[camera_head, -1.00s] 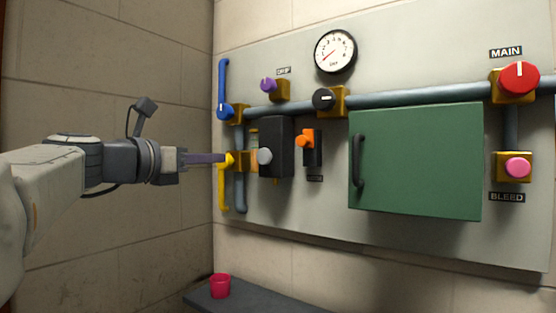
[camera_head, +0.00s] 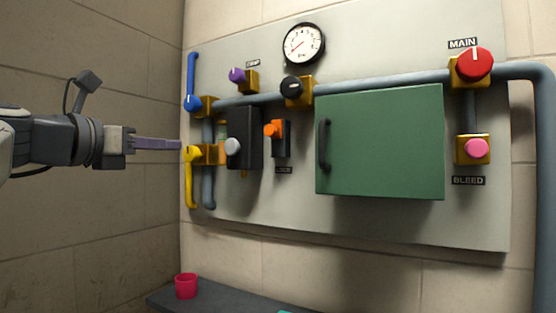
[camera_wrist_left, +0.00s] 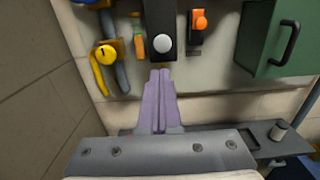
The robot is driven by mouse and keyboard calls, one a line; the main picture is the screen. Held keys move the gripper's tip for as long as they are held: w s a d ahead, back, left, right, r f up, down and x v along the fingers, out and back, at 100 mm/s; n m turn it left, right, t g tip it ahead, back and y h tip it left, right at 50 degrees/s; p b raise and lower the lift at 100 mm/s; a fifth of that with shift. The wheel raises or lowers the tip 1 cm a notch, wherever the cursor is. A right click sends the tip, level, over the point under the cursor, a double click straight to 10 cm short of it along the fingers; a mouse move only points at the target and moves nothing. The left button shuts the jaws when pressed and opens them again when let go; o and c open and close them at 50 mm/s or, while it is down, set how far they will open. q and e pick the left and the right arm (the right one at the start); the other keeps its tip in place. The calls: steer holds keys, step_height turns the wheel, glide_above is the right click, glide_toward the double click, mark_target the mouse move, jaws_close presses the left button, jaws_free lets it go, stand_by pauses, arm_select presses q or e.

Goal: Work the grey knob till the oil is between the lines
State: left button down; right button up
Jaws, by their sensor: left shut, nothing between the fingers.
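The grey knob (camera_head: 232,147) sits on the front of a tall black box (camera_head: 246,130) on the wall panel. It also shows in the left wrist view (camera_wrist_left: 167,41). Just left of the box is a narrow gauge with amber oil (camera_head: 222,151), partly hidden by the box in the head view. In the wrist view the oil gauge (camera_wrist_left: 136,38) shows more openly, but its lines are too small to read. My left gripper (camera_head: 179,145) is shut and empty, left of the yellow lever and apart from the knob. In the wrist view its fingers (camera_wrist_left: 160,73) point just below the black box.
A yellow lever (camera_head: 191,175) and a blue lever (camera_head: 192,85) stand at the panel's left edge. An orange switch (camera_head: 273,130) and a green cabinet (camera_head: 380,145) are to the right. A red cup (camera_head: 186,287) stands on the dark shelf (camera_head: 225,297) below.

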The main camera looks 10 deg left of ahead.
arm_select(q)
steer(key=shift+d+r, duration=0.1)
steer(key=shift+d, duration=0.2)
steer(key=p, duration=0.5)
glide_toward(230, 147)
steer(key=x, duration=0.5)
steer(key=shift+w+d+r, duration=0.1)
steer(key=shift+w, duration=0.15)
steer(key=shift+w+d, duration=0.2)
steer(key=shift+w, duration=0.45)
steer(key=shift+w, duration=0.1)
